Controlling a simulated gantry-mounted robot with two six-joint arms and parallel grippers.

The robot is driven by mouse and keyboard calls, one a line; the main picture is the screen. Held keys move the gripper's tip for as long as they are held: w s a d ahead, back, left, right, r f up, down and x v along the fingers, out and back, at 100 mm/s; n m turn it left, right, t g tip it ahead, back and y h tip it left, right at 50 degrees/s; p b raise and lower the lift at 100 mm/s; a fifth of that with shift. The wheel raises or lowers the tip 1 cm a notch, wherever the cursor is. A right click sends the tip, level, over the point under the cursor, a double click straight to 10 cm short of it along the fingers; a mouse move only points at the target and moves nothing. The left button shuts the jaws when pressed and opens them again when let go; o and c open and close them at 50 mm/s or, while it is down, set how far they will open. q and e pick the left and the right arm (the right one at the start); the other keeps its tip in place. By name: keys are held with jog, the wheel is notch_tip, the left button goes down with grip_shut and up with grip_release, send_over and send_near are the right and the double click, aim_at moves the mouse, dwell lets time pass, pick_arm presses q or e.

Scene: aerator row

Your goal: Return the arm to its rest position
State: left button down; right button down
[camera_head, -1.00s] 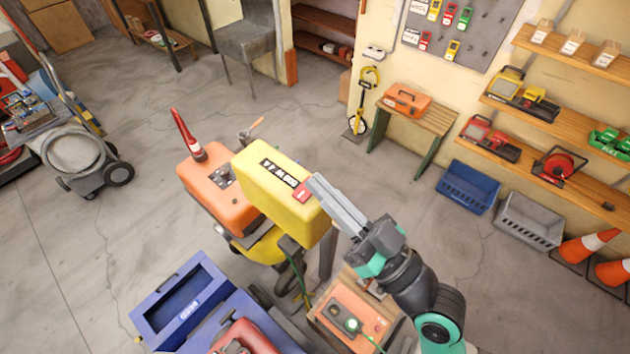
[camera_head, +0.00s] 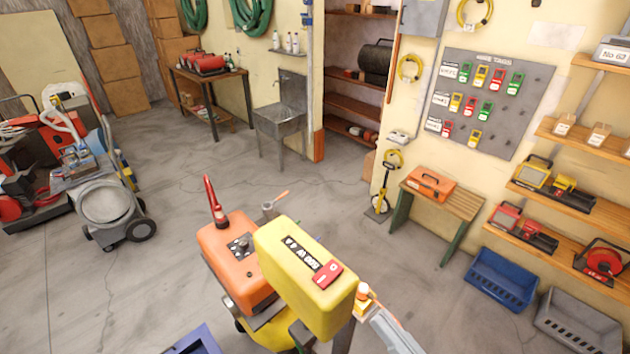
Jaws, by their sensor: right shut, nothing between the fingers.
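My right gripper (camera_head: 378,318) shows only in part at the bottom edge, its grey fingers shut and empty. It lies to the lower right of a yellow machine body (camera_head: 300,275). That body has a black label with white lettering and a red tag (camera_head: 328,274) on its top face. A small orange-and-white piece (camera_head: 362,294) shows between the body and the fingertips; I cannot tell whether it touches either. The rest of my right arm is below the picture. My left gripper is not in view.
An orange machine (camera_head: 235,270) with a red upright handle stands left of the yellow one. A blue box edge (camera_head: 196,342) shows at the bottom. A bench (camera_head: 440,200), blue crate (camera_head: 500,280) and grey crate (camera_head: 580,325) stand right.

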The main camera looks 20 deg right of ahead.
jog(key=w+a+r+n+t+y, duration=0.1)
jog(key=a+r+n+y, duration=0.15)
jog(key=r, duration=0.55)
jog(key=w+a+r+n+y, duration=0.1)
jog(key=r+n+y, duration=0.25)
jog(key=r, duration=0.45)
jog(key=d+r+m+t+h+p, duration=0.2)
jog(key=r+h+p, duration=0.2)
jog(key=r, duration=0.5)
jog(key=w+d+r+m+t+h+p, duration=0.1)
jog(key=d+r+m+t+h+p, duration=0.1)
jog(key=r, duration=0.8)
jog(key=d+r+m+t+h+p, duration=0.2)
jog(key=r+m+h+p, duration=0.2)
jog(key=r+h+p, duration=0.2)
notch_tip(320, 180, up, 4)
jog(key=p, duration=0.2)
jog(key=shift+w+f+p, duration=0.25)
jog(key=shift+p, duration=0.1)
